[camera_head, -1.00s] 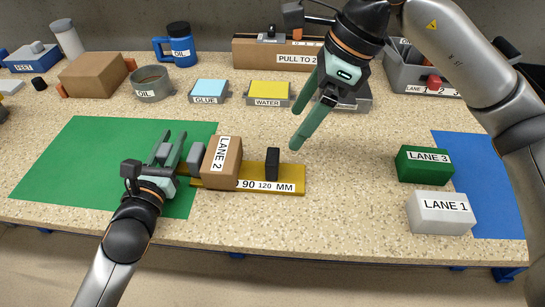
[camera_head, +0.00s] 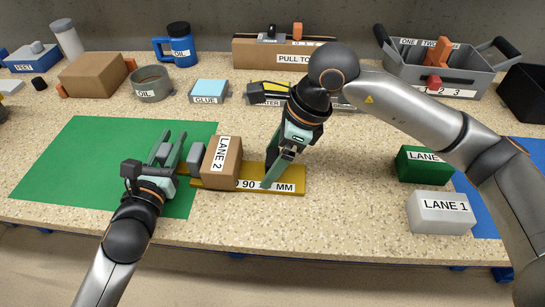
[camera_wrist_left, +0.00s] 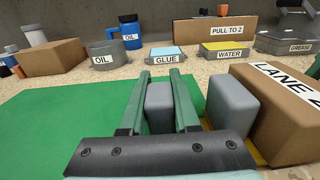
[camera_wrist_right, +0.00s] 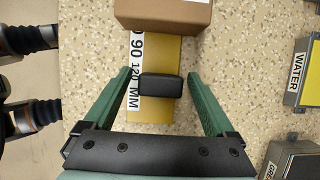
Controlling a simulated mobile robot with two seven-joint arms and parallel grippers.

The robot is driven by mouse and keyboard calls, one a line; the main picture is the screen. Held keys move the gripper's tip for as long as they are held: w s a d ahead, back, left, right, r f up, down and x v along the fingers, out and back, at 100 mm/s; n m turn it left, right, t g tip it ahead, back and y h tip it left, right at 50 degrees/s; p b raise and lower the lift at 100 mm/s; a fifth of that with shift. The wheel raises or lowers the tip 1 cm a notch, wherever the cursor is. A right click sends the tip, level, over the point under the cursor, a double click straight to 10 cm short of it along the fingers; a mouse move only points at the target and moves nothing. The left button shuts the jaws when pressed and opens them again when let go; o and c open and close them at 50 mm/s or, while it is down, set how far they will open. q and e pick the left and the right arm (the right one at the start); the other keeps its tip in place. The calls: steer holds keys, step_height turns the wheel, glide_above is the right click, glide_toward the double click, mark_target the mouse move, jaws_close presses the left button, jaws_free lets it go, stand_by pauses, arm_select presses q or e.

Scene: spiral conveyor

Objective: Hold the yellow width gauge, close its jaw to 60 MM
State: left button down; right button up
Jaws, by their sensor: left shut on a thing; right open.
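The yellow width gauge (camera_head: 299,181) lies on the table, its right end showing "90 120 MM". A brown LANE 2 box (camera_head: 228,165) sits across it, beside a grey fixed jaw (camera_head: 196,157). My left gripper (camera_head: 171,148) is shut on a grey grip block (camera_wrist_left: 160,107) at the gauge's left end. My right gripper (camera_head: 276,176) is open, pointing down over the gauge's right part. In the right wrist view, the black sliding jaw (camera_wrist_right: 160,86) stands between its fingers, apart from the box. My right gripper hides this jaw in the head view.
A green mat (camera_head: 85,165) lies at left. A green LANE 3 box (camera_head: 423,165) and a white LANE 1 box (camera_head: 440,212) stand at right by a blue mat. GLUE (camera_head: 209,91) and OIL (camera_head: 152,85) containers stand behind. The table front between gauge and LANE 1 is clear.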

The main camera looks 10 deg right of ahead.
steer(key=shift+c, duration=0.3)
jaws_close()
stand_by(0.4)
